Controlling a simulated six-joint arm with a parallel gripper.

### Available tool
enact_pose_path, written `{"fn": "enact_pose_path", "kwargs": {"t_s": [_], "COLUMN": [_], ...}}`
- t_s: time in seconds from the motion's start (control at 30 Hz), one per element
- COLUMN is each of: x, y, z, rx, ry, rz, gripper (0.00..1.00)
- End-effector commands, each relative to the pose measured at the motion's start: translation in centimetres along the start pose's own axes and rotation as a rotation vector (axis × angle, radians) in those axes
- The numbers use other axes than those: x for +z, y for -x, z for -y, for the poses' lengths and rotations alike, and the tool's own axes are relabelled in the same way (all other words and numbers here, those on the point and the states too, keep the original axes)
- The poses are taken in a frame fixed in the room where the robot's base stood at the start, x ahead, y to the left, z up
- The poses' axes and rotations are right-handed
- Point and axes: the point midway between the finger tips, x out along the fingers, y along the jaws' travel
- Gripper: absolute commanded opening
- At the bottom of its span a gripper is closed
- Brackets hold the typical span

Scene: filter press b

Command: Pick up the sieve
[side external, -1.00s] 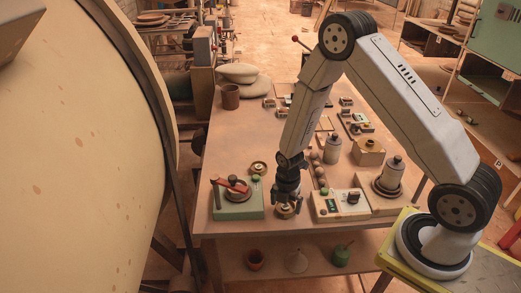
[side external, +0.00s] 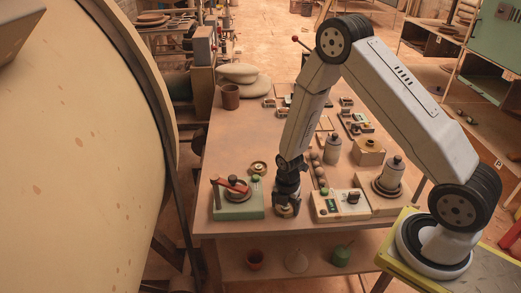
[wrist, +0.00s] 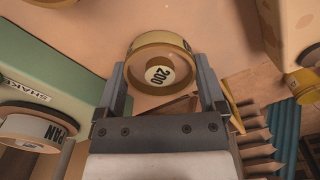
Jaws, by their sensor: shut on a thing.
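The sieve is a round brass ring with a pale label reading "200" (wrist: 160,72). In the wrist view it sits between the two fingers of my gripper (wrist: 163,82), which is shut on it. In the side view my gripper (side external: 286,205) points straight down at the table's front edge, with the sieve (side external: 285,212) low between its fingers and partly hidden. I cannot tell whether the sieve still touches the table (side external: 240,150).
A green shaker box (side external: 238,203) with a red clamp stands to the left. A pale box with buttons (side external: 338,205) stands close on the right. A small round ring (side external: 258,168) lies behind. A pan (wrist: 32,130) shows at the lower left of the wrist view.

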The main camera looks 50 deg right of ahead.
Motion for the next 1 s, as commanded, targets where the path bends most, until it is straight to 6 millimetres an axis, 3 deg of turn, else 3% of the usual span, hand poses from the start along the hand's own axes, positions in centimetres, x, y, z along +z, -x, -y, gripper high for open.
{"fn": "enact_pose_path", "kwargs": {"t_s": [0.47, 1.0], "x": [0.0, 0.0], "y": [1.0, 7.1], "z": [0.0, -0.1], "rx": [0.001, 0.003], "ry": [0.0, 0.0], "rz": [0.0, 0.001], "gripper": [0.24, 0.24]}}
